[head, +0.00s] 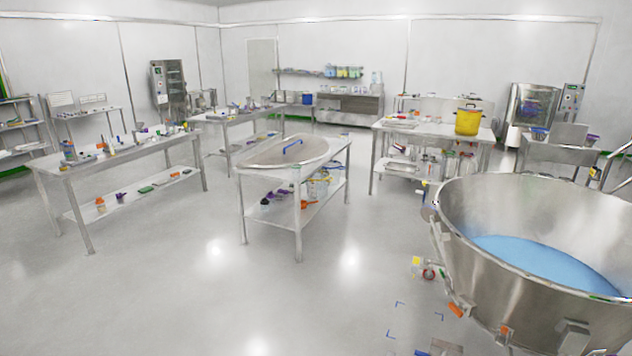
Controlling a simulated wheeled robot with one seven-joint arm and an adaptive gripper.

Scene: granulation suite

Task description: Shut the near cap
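A large open steel bowl (465,230) stands at the right, with light blue material (545,260) inside. Orange-tipped clamps or latches (458,310) sit along its outer wall. I cannot tell which part is the near cap; no cap is clearly seen open or shut. My gripper is not in view.
The middle table (298,200) has a lower shelf with small items. A long bench (75,172) stands at left. Another table (385,130) with a yellow bucket (468,120) stands behind the bowl. The floor (250,300) in front is clear, with blue corner marks near the bowl.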

